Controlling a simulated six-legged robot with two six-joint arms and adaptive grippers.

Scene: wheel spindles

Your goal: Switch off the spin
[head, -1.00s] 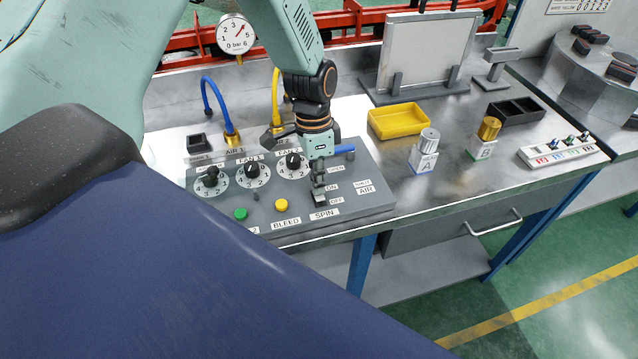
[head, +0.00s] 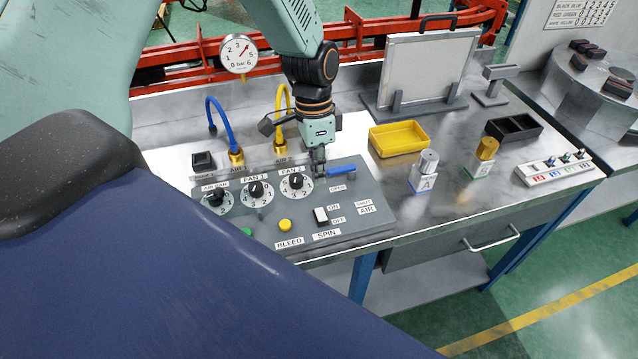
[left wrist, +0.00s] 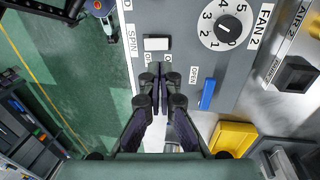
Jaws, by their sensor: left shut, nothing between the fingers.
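The SPIN switch (head: 321,216) is a small rocker with a white face on the grey control panel (head: 365,228), between its ON/OFF labels and the SPIN label. I cannot tell for sure which way it is tipped. It also shows in the left wrist view (left wrist: 157,44), just beyond the fingertips. My left gripper (head: 319,172) is shut and empty, pointing down above the panel, behind the switch and beside the blue AIR lever (head: 342,171). Its closed fingers show in the left wrist view (left wrist: 159,72), apart from the switch. My right gripper is not in view.
FAN 1 (head: 257,190) and FAN 2 (head: 296,182) dials and a yellow BLEED button (head: 285,225) are on the panel. My blue body covers the lower left.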

